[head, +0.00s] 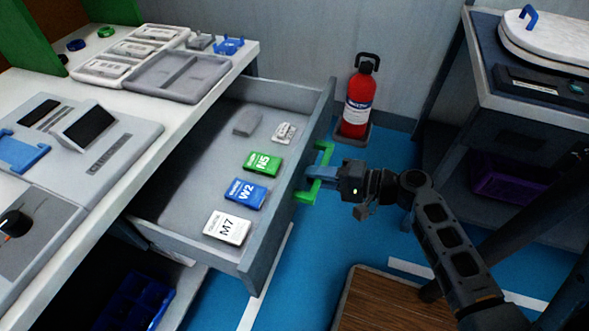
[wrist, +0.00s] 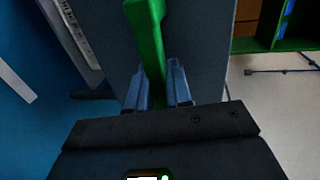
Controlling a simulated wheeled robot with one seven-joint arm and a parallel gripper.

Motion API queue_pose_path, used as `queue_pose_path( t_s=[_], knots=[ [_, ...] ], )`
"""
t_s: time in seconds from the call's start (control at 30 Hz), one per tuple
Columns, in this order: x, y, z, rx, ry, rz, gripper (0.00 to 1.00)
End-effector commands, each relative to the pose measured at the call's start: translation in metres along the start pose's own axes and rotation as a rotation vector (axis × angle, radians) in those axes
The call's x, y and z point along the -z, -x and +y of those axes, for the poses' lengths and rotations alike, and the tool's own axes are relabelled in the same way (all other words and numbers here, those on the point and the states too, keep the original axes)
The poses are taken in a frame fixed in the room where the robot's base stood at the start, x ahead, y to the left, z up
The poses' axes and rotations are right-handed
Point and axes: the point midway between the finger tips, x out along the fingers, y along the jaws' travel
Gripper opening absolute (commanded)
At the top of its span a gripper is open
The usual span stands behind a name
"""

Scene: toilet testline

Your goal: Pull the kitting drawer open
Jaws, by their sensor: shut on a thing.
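The grey kitting drawer (head: 262,232) stands pulled well out from under the white bench, with its inside in plain view. A green handle (head: 323,158) is on its front panel, and it also shows in the wrist view (wrist: 146,35). My gripper (head: 312,176) is shut on the handle's bar, and in the wrist view its blue fingers (wrist: 160,88) stand on both sides of the green bar. In the drawer lie a green N5 packet (head: 262,164), a blue W2 packet (head: 245,193), a white M7 packet (head: 227,228) and two small grey pieces.
The white bench (head: 190,108) holds trays and devices at the left. A red fire extinguisher (head: 360,100) stands by the wall behind the drawer. A wooden-topped piece (head: 385,300) is at the bottom and a dark bench (head: 500,95) at the right.

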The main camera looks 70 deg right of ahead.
Motion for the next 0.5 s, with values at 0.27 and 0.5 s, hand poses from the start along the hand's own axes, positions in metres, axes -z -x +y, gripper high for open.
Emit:
queue_pose_path(
  t_s=[0.27,0.5],
  knots=[
    [0.000,0.024,0.006,-0.002,0.000,0.000,0.00],
    [0.000,0.027,0.006,-0.002,0.000,-0.001,0.00]
  ],
)
